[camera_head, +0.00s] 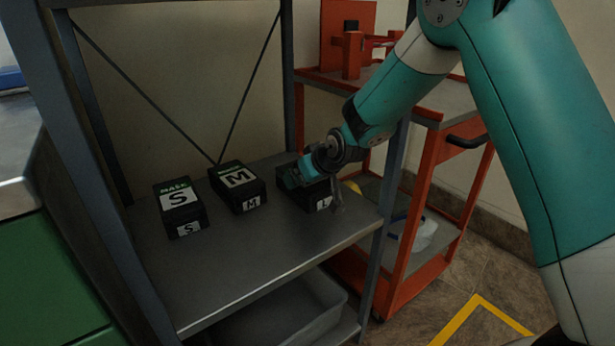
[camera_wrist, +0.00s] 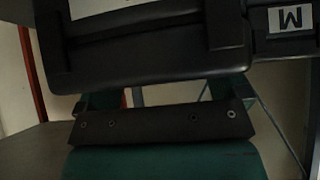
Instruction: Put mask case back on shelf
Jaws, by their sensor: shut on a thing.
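Three black mask cases are at the grey metal shelf (camera_head: 250,270). The S case (camera_head: 180,207) is at the left and the M case (camera_head: 238,187) is to its right. The L case (camera_head: 318,198) is at the right, partly hidden by my gripper (camera_head: 309,175). My gripper is shut on the L case, which fills the upper part of the wrist view (camera_wrist: 150,45). The L case is at the shelf surface; I cannot tell whether it rests fully on it. Part of the M case (camera_wrist: 288,20) shows at the wrist view's upper right.
An orange cart (camera_head: 430,200) stands right of the shelf, close to my arm. Shelf posts (camera_head: 392,180) and thin cross braces (camera_head: 145,95) frame the shelf. A grey bin (camera_head: 290,315) is on the level below. The shelf's front strip is clear.

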